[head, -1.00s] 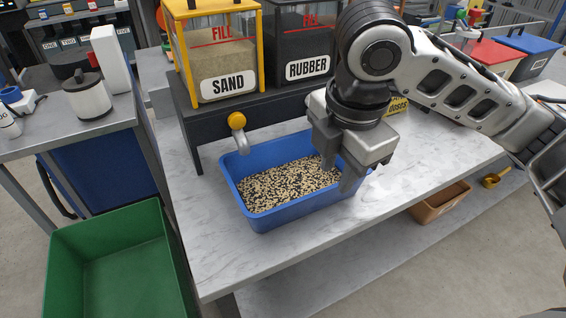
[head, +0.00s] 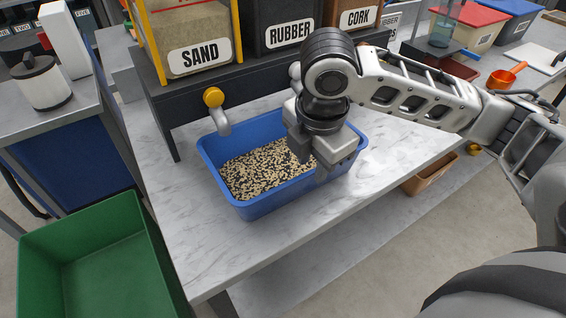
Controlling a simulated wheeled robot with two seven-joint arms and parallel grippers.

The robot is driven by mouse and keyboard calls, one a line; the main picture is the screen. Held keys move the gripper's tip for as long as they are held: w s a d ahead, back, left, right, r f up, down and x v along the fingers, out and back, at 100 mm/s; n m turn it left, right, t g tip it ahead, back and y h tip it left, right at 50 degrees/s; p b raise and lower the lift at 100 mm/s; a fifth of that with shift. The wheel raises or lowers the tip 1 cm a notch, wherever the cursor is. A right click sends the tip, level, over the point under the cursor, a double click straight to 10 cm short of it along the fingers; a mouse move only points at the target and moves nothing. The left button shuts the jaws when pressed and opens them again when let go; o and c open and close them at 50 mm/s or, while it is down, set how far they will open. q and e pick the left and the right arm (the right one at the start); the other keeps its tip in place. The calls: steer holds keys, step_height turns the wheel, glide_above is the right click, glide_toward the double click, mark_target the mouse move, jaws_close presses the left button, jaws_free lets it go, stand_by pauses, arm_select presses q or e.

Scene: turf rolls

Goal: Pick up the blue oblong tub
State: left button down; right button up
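The blue oblong tub (head: 268,200) stands on the marble-topped bench in the head view. It holds a speckled black and cream granule mix (head: 262,168). My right gripper (head: 311,166) points down over the right part of the tub. Its two fingers are apart; one is over the inside and the other shows against the near long wall. I cannot tell whether either finger touches the tub. The gripper hides part of the tub's right end. My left gripper is not in view.
Hoppers marked sand (head: 190,35), rubber (head: 285,20) and cork (head: 357,15) stand behind the tub. A spout with an orange knob (head: 214,98) hangs by its left end. A green bin (head: 100,270) stands at lower left. Bare bench top (head: 200,230) lies in front.

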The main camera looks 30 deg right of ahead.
mark_target(312, 173)
steer(key=f, duration=0.3)
steer(key=f+b, duration=0.1)
steer(key=shift+w+d+f, duration=0.3)
steer(key=shift+w+f, duration=0.05)
steer(key=shift+f, duration=0.05)
jaws_close()
stand_by(1.0)
